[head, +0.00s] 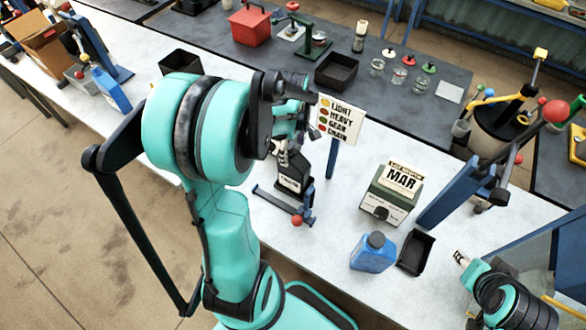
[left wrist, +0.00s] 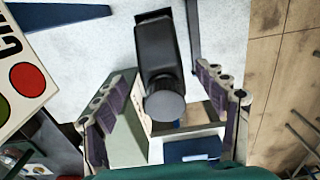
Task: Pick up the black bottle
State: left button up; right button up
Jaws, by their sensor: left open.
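The black bottle (head: 294,175) stands on the white table in the head view, with a pale label on its front. My left gripper (head: 291,128) is just above it and partly hides its top. In the left wrist view the black bottle (left wrist: 157,45) and its grey round cap lie between the two spread fingers of my left gripper (left wrist: 165,80). Gaps show on both sides, so the gripper is open and not closed on the bottle. My right gripper (head: 461,258) is at the lower right, too small to read.
A blue stand (head: 290,203) with a red knob is close around the bottle. A sign (head: 340,119) listing LIGHT, HEAVY, GEAR, CHAIN stands to its right. A MAR box (head: 391,194), blue bottle (head: 373,253) and black tray (head: 416,252) are further right.

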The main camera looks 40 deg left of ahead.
aim_at(294, 169)
pick_arm(q)
notch_tip(294, 169, down, 5)
jog(key=shift+d+r+b, duration=0.1)
jog(key=shift+r+b, duration=0.1)
jog(key=shift+b, duration=0.1)
jog(key=shift+r, duration=0.1)
grip_shut()
